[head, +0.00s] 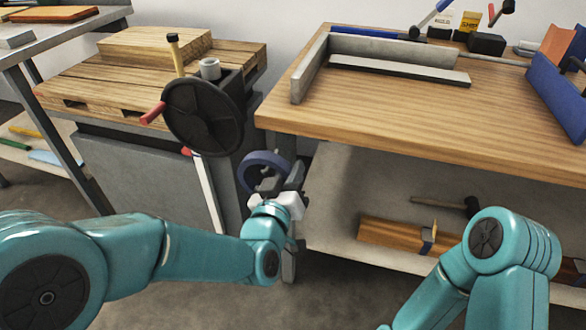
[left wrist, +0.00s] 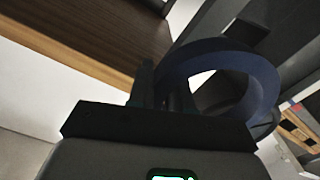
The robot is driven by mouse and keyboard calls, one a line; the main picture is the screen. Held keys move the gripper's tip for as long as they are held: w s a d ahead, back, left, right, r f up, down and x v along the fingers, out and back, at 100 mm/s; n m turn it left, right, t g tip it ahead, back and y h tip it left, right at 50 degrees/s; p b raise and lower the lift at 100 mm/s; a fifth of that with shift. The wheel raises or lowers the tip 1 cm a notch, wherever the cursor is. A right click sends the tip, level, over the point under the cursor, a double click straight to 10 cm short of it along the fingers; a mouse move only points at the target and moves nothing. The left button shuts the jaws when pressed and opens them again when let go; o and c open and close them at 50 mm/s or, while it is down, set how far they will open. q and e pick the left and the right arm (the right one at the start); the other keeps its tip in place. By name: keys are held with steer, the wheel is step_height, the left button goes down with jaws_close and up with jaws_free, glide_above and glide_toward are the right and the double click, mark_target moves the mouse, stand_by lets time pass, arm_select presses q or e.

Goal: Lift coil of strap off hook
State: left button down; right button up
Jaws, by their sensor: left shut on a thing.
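The coil of strap (head: 247,166) is a dark blue ring in the head view, between the machine with the handwheel and the workbench. In the left wrist view the coil (left wrist: 262,82) fills the upper right, with its hole showing pale. My left gripper (head: 286,187) is shut on the coil's near right side; in the left wrist view the gripper (left wrist: 165,95) has its fingers against the coil's left side. I cannot make out the hook or whether the coil still touches it. My right arm shows at the lower right, but its gripper is out of view.
The wooden workbench (head: 400,105) stands at the right, with a lower shelf (head: 345,215) holding a hammer (head: 450,205) and a wooden block. The black handwheel (head: 203,115) and its machine stand close behind the coil at left. Open floor lies in front.

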arm_select(q)
steer(key=b+v, duration=0.2)
steer(key=v, duration=0.6)
stand_by(0.8)
stand_by(0.3)
